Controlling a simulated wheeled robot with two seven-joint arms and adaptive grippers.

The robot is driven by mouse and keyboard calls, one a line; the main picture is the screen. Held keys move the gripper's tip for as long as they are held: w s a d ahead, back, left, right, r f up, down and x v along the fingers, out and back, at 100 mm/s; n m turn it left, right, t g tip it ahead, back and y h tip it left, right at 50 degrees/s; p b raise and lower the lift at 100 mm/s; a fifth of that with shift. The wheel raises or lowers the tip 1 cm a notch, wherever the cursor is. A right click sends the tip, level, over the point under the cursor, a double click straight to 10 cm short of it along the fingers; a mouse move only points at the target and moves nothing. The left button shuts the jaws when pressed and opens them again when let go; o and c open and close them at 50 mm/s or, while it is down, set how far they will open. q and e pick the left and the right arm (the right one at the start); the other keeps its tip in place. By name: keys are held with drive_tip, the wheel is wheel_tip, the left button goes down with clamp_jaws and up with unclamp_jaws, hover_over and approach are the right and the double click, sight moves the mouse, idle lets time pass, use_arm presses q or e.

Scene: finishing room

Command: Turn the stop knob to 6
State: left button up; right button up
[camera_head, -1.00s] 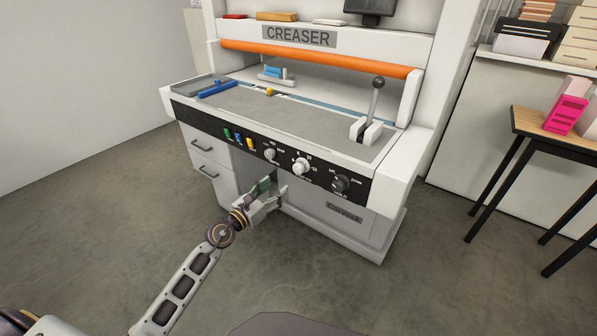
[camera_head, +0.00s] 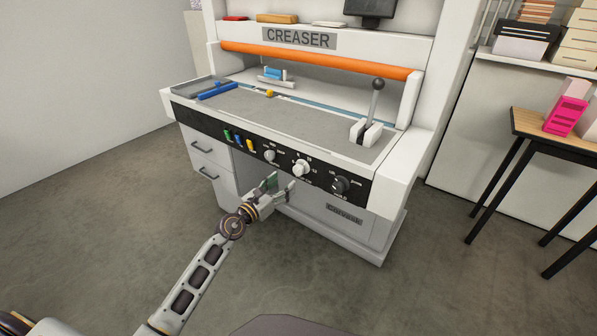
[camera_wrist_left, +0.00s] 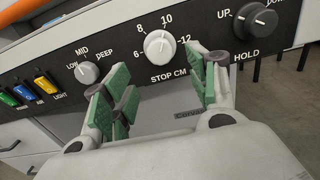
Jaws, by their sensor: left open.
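The stop knob (camera_wrist_left: 159,46) is the white dial in the middle of the creaser's black panel, with marks 6, 8, 10 and 12 around it and "STOP CM" below. Its grip ridge looks roughly upright, pointing near the 8 to 10 marks. In the head view the stop knob (camera_head: 301,168) sits right of a smaller knob. My left gripper (camera_wrist_left: 162,88) is open and empty, its green-padded fingers apart just below and in front of the stop knob, not touching it. It also shows in the head view (camera_head: 281,185). My right gripper is not in view.
A smaller low/mid/deep knob (camera_wrist_left: 88,73) is left of the stop knob, and a black up/down hold knob (camera_wrist_left: 255,20) is right. Green, blue and yellow switches (camera_wrist_left: 44,87) are further left. The panel (camera_head: 215,127) juts out above the lower cabinet.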

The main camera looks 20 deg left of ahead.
sight(297, 172)
use_arm(q)
drive_tip(key=shift+x, duration=1.75)
drive_tip(key=shift+b+x, duration=0.45)
drive_tip(key=shift+x, duration=1.25)
drive_tip(key=shift+w+d+f, duration=0.1)
drive_tip(key=shift+w+d, duration=0.1)
drive_tip(key=shift+w, duration=0.45)
drive_tip(key=shift+w+d+b, duration=0.25)
drive_tip(key=shift+w+b, duration=0.05)
drive_tip(key=shift+w, duration=0.45)
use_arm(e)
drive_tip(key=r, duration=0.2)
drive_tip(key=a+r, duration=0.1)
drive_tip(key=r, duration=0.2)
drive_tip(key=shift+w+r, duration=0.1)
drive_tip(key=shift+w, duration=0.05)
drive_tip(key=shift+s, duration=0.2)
use_arm(q)
drive_tip(key=c, duration=1)
drive_tip(key=shift+c, duration=0.2)
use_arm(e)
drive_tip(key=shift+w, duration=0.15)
